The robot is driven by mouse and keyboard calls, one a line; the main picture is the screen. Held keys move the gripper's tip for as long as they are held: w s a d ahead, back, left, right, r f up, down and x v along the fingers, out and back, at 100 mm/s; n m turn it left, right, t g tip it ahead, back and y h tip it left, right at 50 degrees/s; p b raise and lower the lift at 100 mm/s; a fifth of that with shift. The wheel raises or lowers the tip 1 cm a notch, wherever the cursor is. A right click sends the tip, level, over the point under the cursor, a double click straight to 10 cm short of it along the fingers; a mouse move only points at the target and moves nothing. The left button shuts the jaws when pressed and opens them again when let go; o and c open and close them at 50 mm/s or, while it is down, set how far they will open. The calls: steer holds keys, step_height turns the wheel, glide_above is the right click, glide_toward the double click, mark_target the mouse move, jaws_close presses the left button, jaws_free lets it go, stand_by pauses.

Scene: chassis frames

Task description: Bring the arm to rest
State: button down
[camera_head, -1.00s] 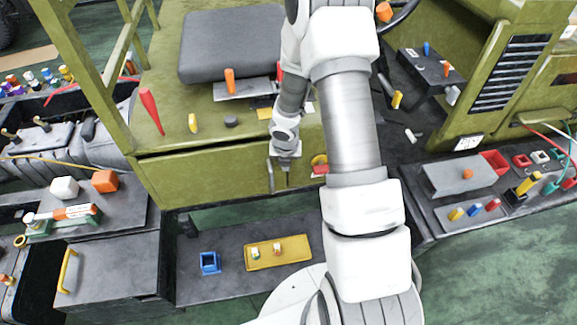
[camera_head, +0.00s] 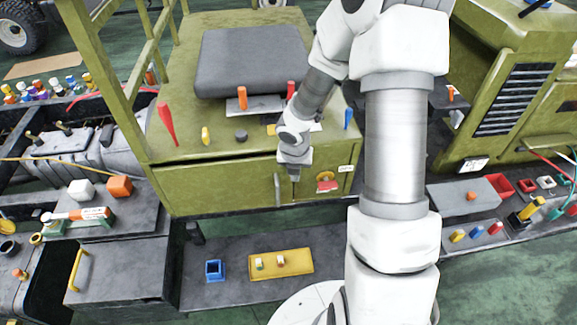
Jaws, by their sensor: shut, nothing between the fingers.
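My gripper (camera_head: 295,176) points down at the end of my white and grey arm, in the middle of the view. It is in front of the green cabinet front (camera_head: 225,188), just below the edge of the green deck, and looks empty. Its fingertips are small and close together. My arm's large links cover the right middle of the view and hide part of the chassis behind them.
A grey box (camera_head: 462,198) stands at right.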

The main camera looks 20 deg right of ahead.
steer(key=shift+r, duration=0.25)
steer(key=s+d+r+m+t+h+b, duration=0.1)
steer(key=s+r+m, duration=0.2)
steer(key=r+m, duration=0.5)
steer(key=s+d+r+m+h+b, duration=0.1)
steer(key=s+r+m+b, duration=0.15)
steer(key=r+m, duration=0.5)
steer(key=s+a+r+m+t+y+b, duration=0.1)
steer(key=s+a+r+m, duration=0.2)
steer(key=s+m, duration=0.4)
steer(key=s+a+r+m+t+y, duration=0.1)
steer(key=s+a+r+m, duration=0.3)
steer(key=s+m, duration=0.4)
steer(key=shift+a+r+m+y+b, duration=0.3)
steer(key=shift+r+m+y+b, duration=0.1)
steer(key=shift+r+y, duration=0.2)
